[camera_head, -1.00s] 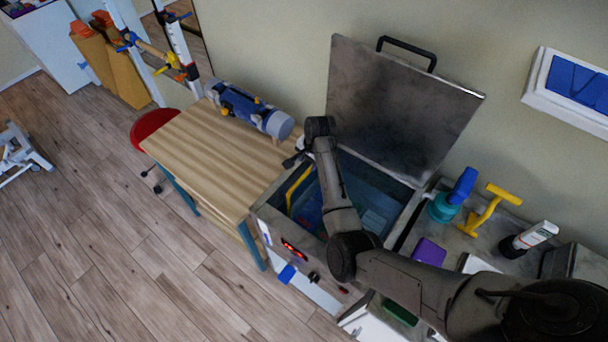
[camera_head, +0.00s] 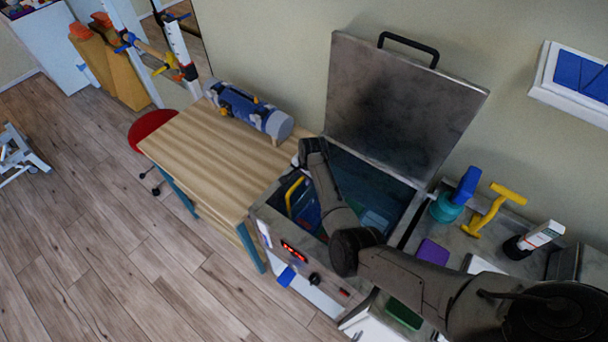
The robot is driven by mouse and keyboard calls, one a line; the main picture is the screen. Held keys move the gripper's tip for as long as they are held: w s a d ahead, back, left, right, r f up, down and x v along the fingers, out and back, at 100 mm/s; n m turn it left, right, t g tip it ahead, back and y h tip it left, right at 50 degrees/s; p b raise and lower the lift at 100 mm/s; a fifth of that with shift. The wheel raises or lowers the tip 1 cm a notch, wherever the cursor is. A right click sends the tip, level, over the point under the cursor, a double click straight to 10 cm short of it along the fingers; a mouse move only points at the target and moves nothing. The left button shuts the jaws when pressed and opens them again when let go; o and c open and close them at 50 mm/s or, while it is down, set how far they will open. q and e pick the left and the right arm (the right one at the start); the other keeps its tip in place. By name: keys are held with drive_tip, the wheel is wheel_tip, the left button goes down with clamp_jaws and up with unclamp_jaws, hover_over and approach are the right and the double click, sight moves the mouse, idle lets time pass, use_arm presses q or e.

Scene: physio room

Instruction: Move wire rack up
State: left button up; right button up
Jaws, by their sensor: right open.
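A metal tank (camera_head: 274,222) stands open with its grey lid (camera_head: 395,105) raised against the wall. Inside it, at the left, a yellow handle bar (camera_head: 291,196) shows beside dark blue contents; it looks like part of the wire rack, whose wires I cannot make out. My right gripper (camera_head: 302,160) is open, above the tank's back left corner, near the handle and seemingly apart from it. My right forearm crosses the tank and hides much of its inside. My left gripper is out of view.
A wooden table (camera_head: 195,150) with a blue and grey roll (camera_head: 250,110) adjoins the tank's left side. At right, a counter holds a teal and blue tool (camera_head: 453,198), a yellow tool (camera_head: 492,210), a white and black device (camera_head: 535,238) and a purple block (camera_head: 432,252).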

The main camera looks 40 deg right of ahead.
clamp_jaws()
idle(0.3)
drive_tip(key=shift+r, duration=0.15)
wheel_tip(320, 180, up, 15)
drive_tip(key=p, duration=1.7)
drive_tip(key=shift+r, duration=0.2)
drive_tip(key=shift+w, duration=0.1)
